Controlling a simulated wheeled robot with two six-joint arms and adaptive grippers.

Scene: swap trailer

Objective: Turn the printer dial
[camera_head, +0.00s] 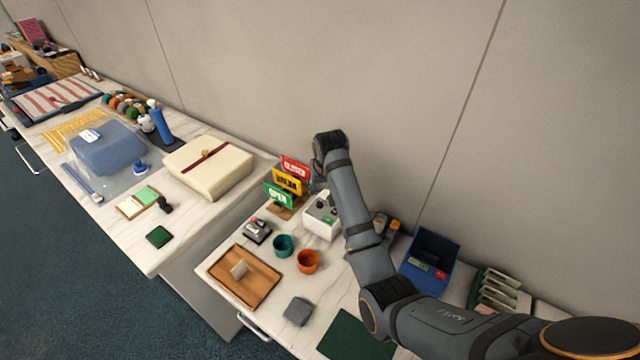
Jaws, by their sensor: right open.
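A small white box-shaped device (319,224), which looks like the printer, stands on the right-hand counter near the wall. It has dark parts on top and a small green mark. Its dial is too small to make out. My right arm comes in from the lower right and bends down just behind and above the device. My right gripper (317,186) is open above the device's back edge, mostly hidden by my own wrist. I cannot tell whether it touches the device. My left gripper is out of view.
Red, yellow and green signs (284,182) stand close left of the device. A teal cup (284,246), an orange cup (308,261) and a wooden tray (262,279) are in front. The wall (400,90) is close behind.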

